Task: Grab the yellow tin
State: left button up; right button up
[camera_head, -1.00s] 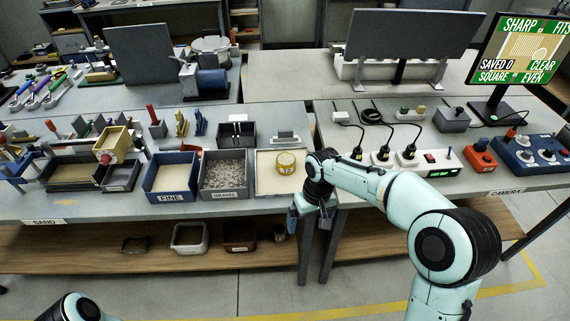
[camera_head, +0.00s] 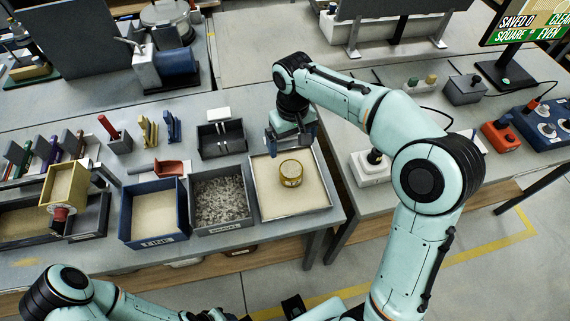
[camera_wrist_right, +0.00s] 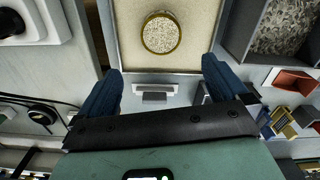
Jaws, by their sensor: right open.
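The yellow tin (camera_head: 290,173) stands upright on the sand in a pale shallow tray (camera_head: 262,212) at the front right of the left bench. My right gripper (camera_head: 292,139) is just behind the tin and above the tray's back side, apart from the tin. In the right wrist view the tin (camera_wrist_right: 161,35) shows its grainy, light contents, beyond the open fingers (camera_wrist_right: 160,82). Nothing is between the fingers. My left arm shows at the bottom left; its gripper cannot be made out.
A grey gravel box (camera_head: 221,199) stands directly left of the tray, with a blue box labelled FINE (camera_head: 153,211) beyond it. A dark divided holder (camera_head: 222,139) is behind the gravel. A gap separates this bench from the right one, which holds a white socket block (camera_head: 371,168).

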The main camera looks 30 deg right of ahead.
send_over(291, 168)
notch_tip(291, 168, down, 6)
jog(key=shift+d+f+b, duration=0.15)
jog(key=shift+f+b, duration=0.05)
jog(key=shift+b, duration=0.15)
jog(key=shift+a+f, duration=0.2)
jog(key=shift+f, duration=2.75)
jog(key=c, duration=1.2)
jog(key=shift+c, duration=0.4)
jog(key=shift+r, duration=0.15)
